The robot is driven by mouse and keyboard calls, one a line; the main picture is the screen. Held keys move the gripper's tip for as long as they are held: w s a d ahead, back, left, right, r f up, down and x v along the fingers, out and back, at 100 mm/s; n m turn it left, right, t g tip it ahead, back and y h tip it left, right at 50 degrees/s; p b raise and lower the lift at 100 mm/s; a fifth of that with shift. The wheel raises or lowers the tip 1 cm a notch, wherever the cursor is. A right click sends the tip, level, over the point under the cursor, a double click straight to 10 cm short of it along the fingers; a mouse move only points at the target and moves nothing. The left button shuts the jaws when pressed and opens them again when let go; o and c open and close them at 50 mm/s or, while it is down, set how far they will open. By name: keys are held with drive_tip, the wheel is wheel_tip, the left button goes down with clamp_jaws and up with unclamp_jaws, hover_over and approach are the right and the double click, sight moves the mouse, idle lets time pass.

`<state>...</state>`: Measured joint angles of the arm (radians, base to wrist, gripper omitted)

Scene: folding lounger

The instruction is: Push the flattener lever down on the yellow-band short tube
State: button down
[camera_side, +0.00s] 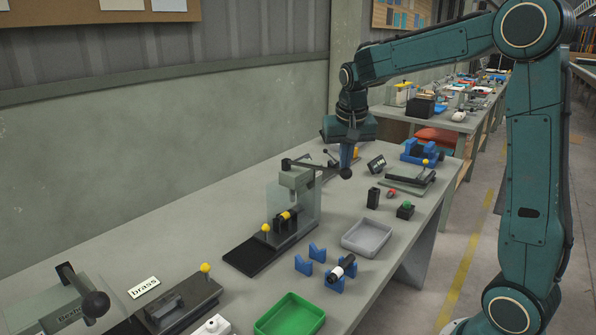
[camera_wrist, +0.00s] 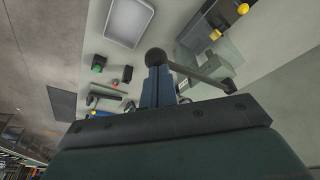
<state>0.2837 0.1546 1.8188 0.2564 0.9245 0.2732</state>
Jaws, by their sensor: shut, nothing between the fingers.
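The flattener (camera_side: 297,182) is a grey press with a clear guard on a dark base. Its dark lever (camera_side: 318,166) sticks out to the right, roughly level, and ends in a black knob (camera_side: 345,173). A short dark tube with a yellow band (camera_side: 286,215) lies under the press head; a yellow band (camera_wrist: 215,34) also shows in the wrist view. My gripper (camera_side: 346,165) points down with its blue fingers shut and empty, right at the knob. In the wrist view the fingertips (camera_wrist: 157,75) meet the knob (camera_wrist: 156,57); I cannot tell whether they touch.
A grey tray (camera_side: 367,237), blue V-blocks (camera_side: 318,252) with a black-and-white tube, and a green tray (camera_side: 289,315) stand in front. Small black blocks (camera_side: 374,198) and a black-topped fixture (camera_side: 409,178) stand to the right. A yellow-knobbed fixture (camera_side: 182,300) stands at front left.

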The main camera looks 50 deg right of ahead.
sight(346, 172)
drive_tip(key=shift+s+f, duration=0.1)
drive_tip(key=shift+f, duration=2.85)
drive_tip(key=shift+r, duration=0.1)
drive_tip(key=shift+w+r, duration=0.2)
drive_tip(key=shift+r, duration=4.7)
drive_tip(key=shift+f, duration=0.35)
drive_tip(key=shift+s+f, duration=0.2)
drive_tip(key=shift+f, duration=4.45)
